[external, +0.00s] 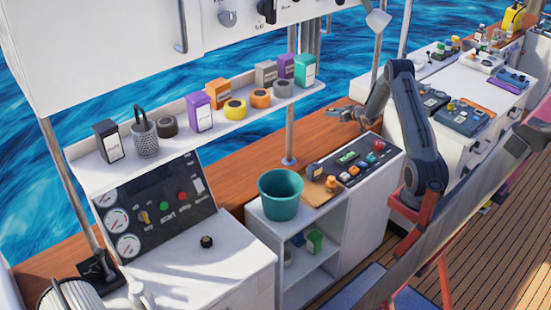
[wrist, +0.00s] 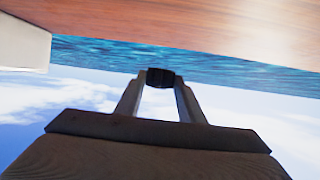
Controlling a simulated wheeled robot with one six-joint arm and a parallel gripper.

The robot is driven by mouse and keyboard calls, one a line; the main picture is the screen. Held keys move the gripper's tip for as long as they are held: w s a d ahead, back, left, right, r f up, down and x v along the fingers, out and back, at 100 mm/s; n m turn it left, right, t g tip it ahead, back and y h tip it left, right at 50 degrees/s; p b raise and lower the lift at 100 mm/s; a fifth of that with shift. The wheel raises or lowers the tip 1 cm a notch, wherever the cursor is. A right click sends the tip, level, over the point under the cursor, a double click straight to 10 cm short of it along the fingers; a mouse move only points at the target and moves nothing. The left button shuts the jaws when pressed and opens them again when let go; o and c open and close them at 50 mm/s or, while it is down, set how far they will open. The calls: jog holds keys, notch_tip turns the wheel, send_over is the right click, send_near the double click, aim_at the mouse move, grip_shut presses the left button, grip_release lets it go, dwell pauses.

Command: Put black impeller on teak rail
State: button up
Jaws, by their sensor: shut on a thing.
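My gripper (wrist: 158,88) is shut on a small black piece (wrist: 160,78), which looks like the black impeller; it sits between the fingertips. The teak rail (wrist: 190,25) fills the top of the wrist view, with blue water between its edge and the piece in the picture. In the external view the teak rail (external: 225,155) is the long brown plank along the boat's side. My gripper (external: 333,113) is at its far right stretch there, close to the plank. I cannot tell whether the piece touches the rail; it is too small to make out in the external view.
A teal bucket (external: 281,196) stands on the white cabinet, beside a dark panel (external: 360,158) with small parts. A small black knob-like thing (external: 206,241) is on the white counter. The rail's middle is clear.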

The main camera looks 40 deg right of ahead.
aim_at(332, 129)
jog(key=shift+f+p, duration=0.7)
jog(key=shift+f, duration=3.1)
jog(key=shift+f, duration=0.1)
jog(key=shift+f, duration=0.1)
jog(key=o, duration=1)
jog(key=shift+o, duration=0.2)
